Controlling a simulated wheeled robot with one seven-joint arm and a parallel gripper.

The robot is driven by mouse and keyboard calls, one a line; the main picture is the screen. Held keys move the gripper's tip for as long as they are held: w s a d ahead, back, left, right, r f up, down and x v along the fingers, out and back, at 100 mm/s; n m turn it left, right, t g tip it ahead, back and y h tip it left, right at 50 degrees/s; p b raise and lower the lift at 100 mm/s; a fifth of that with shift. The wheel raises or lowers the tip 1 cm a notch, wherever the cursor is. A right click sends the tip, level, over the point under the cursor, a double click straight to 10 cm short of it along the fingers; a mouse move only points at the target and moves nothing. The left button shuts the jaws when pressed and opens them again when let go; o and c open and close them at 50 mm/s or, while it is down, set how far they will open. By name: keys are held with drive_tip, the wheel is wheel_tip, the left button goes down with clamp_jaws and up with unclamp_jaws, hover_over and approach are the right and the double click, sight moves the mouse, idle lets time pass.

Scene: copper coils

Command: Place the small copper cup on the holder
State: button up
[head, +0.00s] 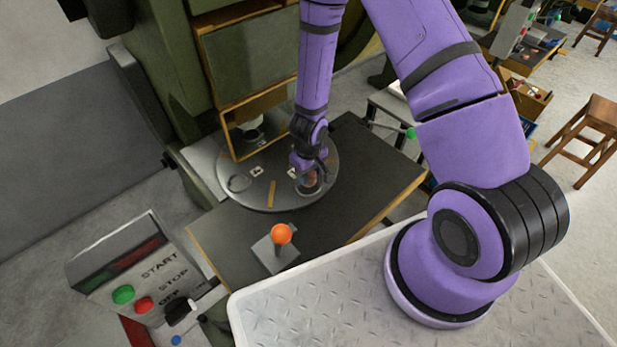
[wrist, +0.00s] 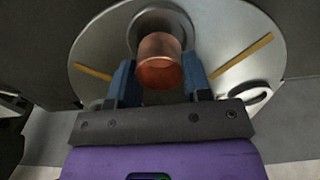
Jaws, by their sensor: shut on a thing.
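My gripper (head: 313,177) is over the right part of a round grey turntable. In the wrist view its two blue fingers (wrist: 159,82) are on either side of the small copper cup (wrist: 160,60), shut on it. The cup also shows partly in the head view (head: 311,182), mostly hidden by the gripper. A round metal holder (wrist: 146,23) shows behind the cup in the wrist view. I cannot tell whether the cup touches it.
The turntable (head: 265,205) carries yellow strips and other round fittings. A green machine (head: 140,85) stands behind it. An orange-knobbed lever (head: 281,235) and a START/STOP panel (head: 150,275) are in front. Dark bare table (head: 345,205) lies to the right.

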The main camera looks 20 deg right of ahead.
drive_tip(key=shift+a+f, duration=0.1)
drive_tip(key=shift+f, duration=1.15)
drive_tip(key=shift+f, duration=0.15)
drive_tip(key=o, duration=0.9)
drive_tip(key=s+r+m+t+y, duration=0.1)
drive_tip(key=s+r+y, duration=0.1)
drive_tip(key=r, duration=1.8)
drive_tip(key=s+r+t+y, duration=0.1)
drive_tip(key=s+r+y, duration=0.1)
drive_tip(key=r, duration=1.7)
drive_tip(key=s+d+r+m+t+h, duration=0.1)
drive_tip(key=s+d+r+h, duration=0.1)
drive_tip(key=s+r, duration=0.5)
drive_tip(key=s+d+r+m+t+h, duration=0.1)
drive_tip(key=s+d+r, duration=0.4)
drive_tip(key=s, duration=0.5)
wheel_tip(320, 180, up, 3)
drive_tip(key=shift+f+m+t+h, duration=0.1)
drive_tip(key=shift+m+t+h, duration=0.2)
drive_tip(key=shift+t+h, duration=0.25)
